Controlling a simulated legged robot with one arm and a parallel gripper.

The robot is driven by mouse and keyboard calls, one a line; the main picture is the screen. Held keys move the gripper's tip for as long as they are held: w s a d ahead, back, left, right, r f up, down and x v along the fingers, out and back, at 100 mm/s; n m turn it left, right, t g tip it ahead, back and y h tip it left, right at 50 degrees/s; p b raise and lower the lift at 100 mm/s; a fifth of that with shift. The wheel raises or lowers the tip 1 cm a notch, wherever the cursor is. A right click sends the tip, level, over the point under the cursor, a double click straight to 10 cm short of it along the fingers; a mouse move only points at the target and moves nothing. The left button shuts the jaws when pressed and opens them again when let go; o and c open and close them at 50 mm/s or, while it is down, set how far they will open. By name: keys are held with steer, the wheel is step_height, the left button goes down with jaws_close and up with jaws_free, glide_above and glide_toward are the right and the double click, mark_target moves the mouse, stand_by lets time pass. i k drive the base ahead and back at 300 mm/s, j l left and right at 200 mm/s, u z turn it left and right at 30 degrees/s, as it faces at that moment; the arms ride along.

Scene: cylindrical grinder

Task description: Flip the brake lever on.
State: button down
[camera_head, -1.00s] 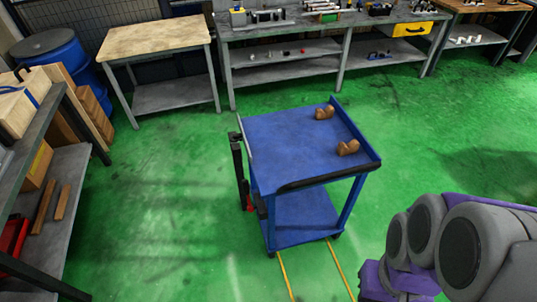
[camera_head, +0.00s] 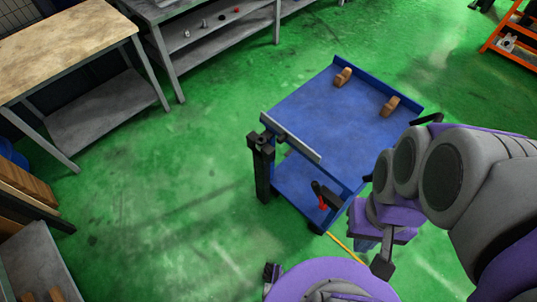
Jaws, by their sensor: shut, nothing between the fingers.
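A small lever with a red part (camera_head: 322,202) and a dark handle sits low at the near side of the blue cart (camera_head: 335,112). I take it for the brake lever; its exact setting is too small to tell. My arm comes in from the right, with large grey joints and purple links. What looks like my gripper (camera_head: 383,264) is a dark grey tip below the purple wrist, to the lower right of the lever. It is apart from the lever in the picture, shut and empty. The arm hides the cart's near right corner.
Two brown pieces (camera_head: 342,77) (camera_head: 390,106) lie on the cart top. A black post (camera_head: 262,165) stands at its left corner. A wooden-topped table (camera_head: 60,48) and a grey bench (camera_head: 215,50) are behind left. Green floor is clear left of the cart.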

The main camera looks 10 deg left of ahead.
mark_target(314, 183)
steer(key=k+j, duration=0.1)
steer(key=j, duration=2.15)
